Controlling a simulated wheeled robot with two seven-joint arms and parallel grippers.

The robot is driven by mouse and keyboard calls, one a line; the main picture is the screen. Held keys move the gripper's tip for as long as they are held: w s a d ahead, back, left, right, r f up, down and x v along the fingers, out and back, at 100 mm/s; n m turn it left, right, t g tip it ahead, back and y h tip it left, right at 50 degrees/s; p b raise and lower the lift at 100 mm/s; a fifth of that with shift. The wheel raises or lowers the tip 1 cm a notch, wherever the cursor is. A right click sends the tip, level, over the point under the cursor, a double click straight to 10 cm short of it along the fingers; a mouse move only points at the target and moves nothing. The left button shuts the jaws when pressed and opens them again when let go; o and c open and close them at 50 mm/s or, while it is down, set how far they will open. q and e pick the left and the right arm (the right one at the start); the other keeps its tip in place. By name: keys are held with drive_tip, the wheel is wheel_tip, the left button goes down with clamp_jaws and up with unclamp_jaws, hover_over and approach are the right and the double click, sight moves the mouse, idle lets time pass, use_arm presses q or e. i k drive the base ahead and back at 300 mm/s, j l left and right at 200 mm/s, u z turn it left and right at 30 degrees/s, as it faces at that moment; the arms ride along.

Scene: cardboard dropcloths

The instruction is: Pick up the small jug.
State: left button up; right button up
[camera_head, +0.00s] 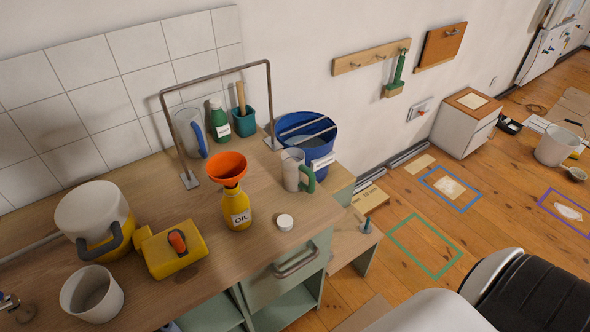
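Two clear jugs stand on the wooden worktop (190,240). The one with a green handle (293,170) is upright near the worktop's right end, in front of a blue bucket. The one with a blue handle (184,126) is upright at the back by the tiled wall, behind a metal frame. The green-handled jug looks somewhat smaller, though it stands at a different distance. Neither of my grippers shows in the head view.
The metal frame (214,78) arches over the back. A yellow can (174,252) lies left.

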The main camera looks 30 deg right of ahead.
sight(294, 168)
drive_tip(key=j+z, duration=0.25)
drive_tip(key=j, duration=0.5)
drive_tip(key=j+z, duration=0.25)
drive_tip(key=j, duration=0.5)
drive_tip(key=k+j+z, duration=0.1)
drive_tip(key=j+z, duration=0.15)
drive_tip(key=j, duration=0.45)
